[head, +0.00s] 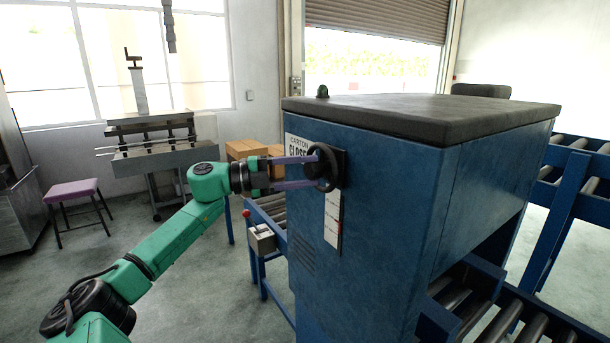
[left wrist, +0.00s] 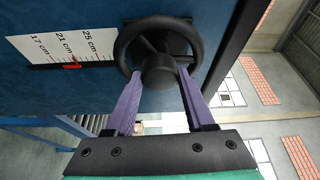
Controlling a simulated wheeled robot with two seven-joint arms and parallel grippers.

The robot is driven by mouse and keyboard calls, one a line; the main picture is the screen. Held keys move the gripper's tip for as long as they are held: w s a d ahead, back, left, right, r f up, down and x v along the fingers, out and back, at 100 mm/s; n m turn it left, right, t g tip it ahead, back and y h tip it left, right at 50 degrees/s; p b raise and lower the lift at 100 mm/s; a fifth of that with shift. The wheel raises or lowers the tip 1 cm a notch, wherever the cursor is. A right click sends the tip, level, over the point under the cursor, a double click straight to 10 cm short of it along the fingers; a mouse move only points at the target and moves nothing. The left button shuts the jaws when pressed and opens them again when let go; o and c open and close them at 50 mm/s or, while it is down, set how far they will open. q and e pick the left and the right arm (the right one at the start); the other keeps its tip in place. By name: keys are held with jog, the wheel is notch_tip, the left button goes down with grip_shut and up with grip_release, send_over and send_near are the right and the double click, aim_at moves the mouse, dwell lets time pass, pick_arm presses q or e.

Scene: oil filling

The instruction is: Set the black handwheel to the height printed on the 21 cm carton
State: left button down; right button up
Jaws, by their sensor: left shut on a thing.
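The black handwheel (head: 329,168) is on the blue machine's side face, below its dark padded top. My left gripper (head: 314,172) has its two purple fingers at the handwheel. In the left wrist view, the fingers (left wrist: 160,76) are shut on the black hub of the handwheel (left wrist: 157,24), inside its rim. A white height scale (left wrist: 62,45) beside the wheel reads 17, 21 and 25 cm. Its red pointer (left wrist: 71,66) sits close to the 21 cm label; I cannot tell if exactly on it. My right gripper is out of view.
Brown cartons (head: 246,149) are behind the machine, their print unreadable. The blue machine (head: 395,200) fills the centre right, with roller conveyors (head: 510,325) at its lower right. A control box with a red button (head: 262,238) is left of it. A purple stool (head: 73,191) stands far left.

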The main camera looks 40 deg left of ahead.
pick_arm(q)
jog(key=shift+f, duration=0.1)
dwell(0.3)
jog(key=shift+c, duration=1.3)
grip_release()
jog(key=shift+s+a+f+b, duration=0.1)
jog(key=shift+s+a+b, duration=0.1)
jog(key=shift+s+b, duration=0.1)
jog(key=b+v, duration=0.4)
jog(key=v, duration=0.9)
jog(key=shift+s+a+b, duration=0.3)
jog(key=shift+b, duration=0.1)
